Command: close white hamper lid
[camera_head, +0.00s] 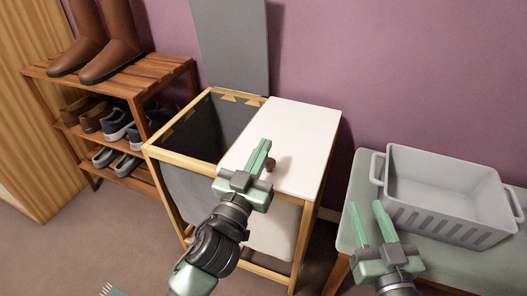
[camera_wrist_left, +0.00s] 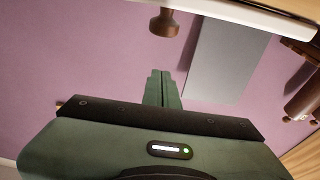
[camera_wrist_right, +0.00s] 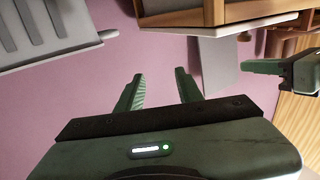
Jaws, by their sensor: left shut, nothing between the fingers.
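The hamper has a wooden frame (camera_head: 165,152) and two compartments side by side. The white lid (camera_head: 310,140) lies over the right compartment and looks flat, or very nearly so. Its brown knob (camera_head: 271,164) stands near the front edge, and also shows in the left wrist view (camera_wrist_left: 165,23). A grey lid (camera_head: 232,45) stands upright at the back, leaving the left compartment open. My left gripper (camera_head: 265,143) is shut and empty beside the knob, overlapping the white lid in the head view; contact cannot be told. My right gripper (camera_head: 365,204) is open and empty, right of the hamper.
A grey basket (camera_head: 440,192) sits on a pale green bench (camera_head: 362,170) at the right, close to my right gripper. A wooden shoe rack (camera_head: 170,75) with brown boots (camera_head: 115,45) and several shoes stands at the left. A purple wall is behind.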

